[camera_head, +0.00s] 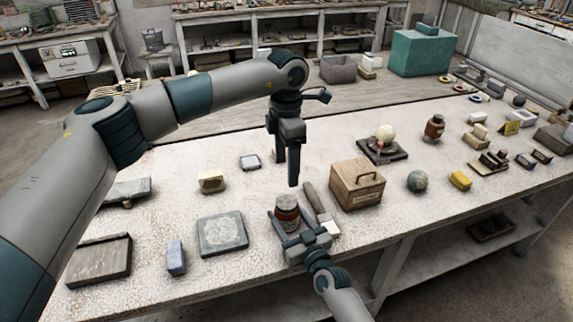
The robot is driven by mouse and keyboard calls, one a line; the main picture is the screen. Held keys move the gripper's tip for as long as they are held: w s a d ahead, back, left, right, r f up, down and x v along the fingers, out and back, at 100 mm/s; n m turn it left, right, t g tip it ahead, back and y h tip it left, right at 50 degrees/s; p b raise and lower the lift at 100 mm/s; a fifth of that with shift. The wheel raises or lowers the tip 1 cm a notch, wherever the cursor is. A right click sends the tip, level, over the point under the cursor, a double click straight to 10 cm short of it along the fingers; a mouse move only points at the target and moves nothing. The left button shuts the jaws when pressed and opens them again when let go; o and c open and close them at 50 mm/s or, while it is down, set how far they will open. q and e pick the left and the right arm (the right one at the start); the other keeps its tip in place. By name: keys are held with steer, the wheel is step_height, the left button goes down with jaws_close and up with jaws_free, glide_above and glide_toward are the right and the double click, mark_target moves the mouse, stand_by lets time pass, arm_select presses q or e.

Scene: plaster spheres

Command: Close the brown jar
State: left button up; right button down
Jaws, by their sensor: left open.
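A brown jar (287,203) with a pale label stands near the front middle of the table. My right gripper (290,225) reaches in from the front, low at the table, with its fingers around the jar's lower part. Whether they press on the jar is unclear. My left gripper (293,178) hangs from above, pointing down, just above and behind the jar, and holds nothing visible. It is open, though its fingers overlap in this view. A second brown jar (434,128) stands farther back on the right. I cannot make out a separate lid.
A wooden box with a handle (357,185) stands right of the jar, with a flat-handled tool (314,202) between them. A grey slab (222,235) and a blue block (176,257) lie left. A white ball on a dark base (385,140) stands behind the box.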

steer(key=c, duration=0.6)
jaws_free()
steer(key=shift+s, duration=0.1)
steer(key=shift+b+v, duration=1.55)
steer(key=shift+v, duration=7.05)
